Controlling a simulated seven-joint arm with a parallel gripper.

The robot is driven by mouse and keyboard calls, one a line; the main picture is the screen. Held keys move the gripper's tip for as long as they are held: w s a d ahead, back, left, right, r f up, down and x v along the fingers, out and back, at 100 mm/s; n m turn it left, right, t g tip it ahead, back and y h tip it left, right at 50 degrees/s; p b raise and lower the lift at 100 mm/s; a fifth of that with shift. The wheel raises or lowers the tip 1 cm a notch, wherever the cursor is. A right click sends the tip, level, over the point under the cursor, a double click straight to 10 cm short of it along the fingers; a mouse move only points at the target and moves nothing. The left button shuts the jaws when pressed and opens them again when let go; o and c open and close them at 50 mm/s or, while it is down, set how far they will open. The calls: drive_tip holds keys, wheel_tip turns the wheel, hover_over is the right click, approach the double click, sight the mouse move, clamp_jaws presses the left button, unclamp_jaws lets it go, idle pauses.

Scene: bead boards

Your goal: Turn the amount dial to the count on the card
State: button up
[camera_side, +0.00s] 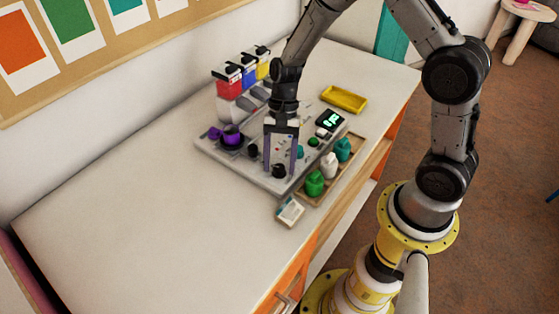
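My gripper (280,170) points down over the grey board (213,150), its two purple-edged fingers spread apart. A small black knob (279,171), which looks like the amount dial, shows low between the fingertips. There is a visible gap on each side of it, but I cannot tell the gripper's height over it. The dial's marks are too small to read or are hidden by the fingers. A small white card (290,210) lies by the board's front corner; its count is not legible. A black display (331,119) shows green characters I cannot read surely.
Red, blue and yellow dispensers (229,88) stand behind the board. A purple cup (231,136) is at its left. Green, white and teal bottles (315,183) stand in a wooden tray (325,187) at right. A yellow tray (344,98) lies farther back. The table's left is clear.

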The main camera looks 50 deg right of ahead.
clamp_jaws()
drive_tip(key=shift+n, duration=0.3)
drive_tip(key=n+g, duration=0.1)
drive_tip(key=n, duration=0.2)
drive_tip(key=shift+w+h, duration=0.1)
drive_tip(key=shift+h, duration=0.3)
drive_tip(key=shift+a+n+g+h, duration=0.1)
drive_tip(key=shift+n+g+h, duration=0.2)
drive_tip(key=shift+n, duration=0.75)
drive_tip(key=shift+a+n+g+h, duration=0.15)
drive_tip(key=shift+n+h, duration=0.25)
drive_tip(key=shift+n, duration=0.65)
drive_tip(key=shift+d, duration=0.1)
drive_tip(key=shift+o, duration=0.8)
unclamp_jaws()
drive_tip(key=shift+w+r, duration=0.1)
